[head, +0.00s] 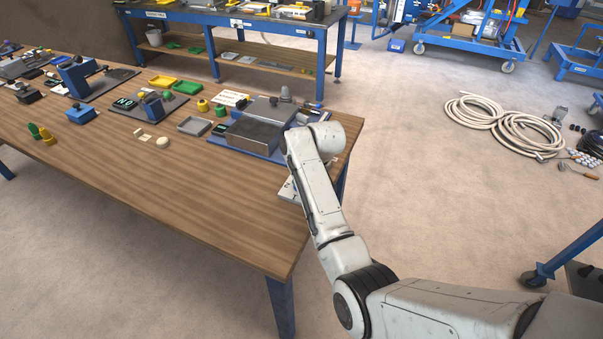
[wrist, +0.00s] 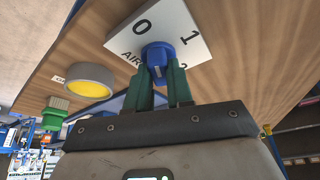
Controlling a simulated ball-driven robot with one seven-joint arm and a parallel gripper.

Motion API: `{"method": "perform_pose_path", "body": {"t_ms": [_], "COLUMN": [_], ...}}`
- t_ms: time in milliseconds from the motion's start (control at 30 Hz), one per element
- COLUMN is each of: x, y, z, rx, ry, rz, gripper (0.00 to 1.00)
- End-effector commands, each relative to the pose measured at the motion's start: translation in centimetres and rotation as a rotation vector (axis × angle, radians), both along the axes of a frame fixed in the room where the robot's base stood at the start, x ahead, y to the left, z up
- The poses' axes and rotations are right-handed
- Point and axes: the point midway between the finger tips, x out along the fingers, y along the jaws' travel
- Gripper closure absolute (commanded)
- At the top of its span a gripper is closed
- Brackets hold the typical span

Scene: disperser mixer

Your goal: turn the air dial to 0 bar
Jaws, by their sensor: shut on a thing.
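The air dial (wrist: 159,50) is a blue knob on a white plate (wrist: 166,21) in the wrist view. The plate reads "AIR" with a 0 at upper left, a 1 at upper right and a partly hidden figure at the right. My gripper (wrist: 162,76) has green fingers closed on either side of the knob. A pale mark shows on the knob between the fingers; I cannot tell which figure it points to. In the head view a white plate (head: 289,190) lies at the table's right edge, partly covered by my arm; the knob and fingers are hidden there.
A grey round thing with a yellow face (wrist: 88,82) and a green block (wrist: 50,113) stand near the plate. On the wooden table (head: 190,190), a metal box (head: 248,135) on a blue base is close to my arm. The table's front middle is clear.

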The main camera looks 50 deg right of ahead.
Motion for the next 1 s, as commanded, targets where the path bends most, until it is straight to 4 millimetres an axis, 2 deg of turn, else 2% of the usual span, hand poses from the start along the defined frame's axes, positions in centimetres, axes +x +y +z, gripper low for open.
{"method": "perform_pose_path", "body": {"t_ms": [300,767,800,1000], "x": [0.06,0.08,0.08,0.06], "y": [-0.06,-0.03,-0.03,-0.05], "z": [0.10,0.03,0.03,0.03], "rx": [0.000,-0.001,-0.001,-0.001], "ry": [-0.001,-0.001,-0.001,-0.001], "rz": [0.094,0.108,0.108,0.106], "gripper": [1.00,1.00,0.77,0.58]}}
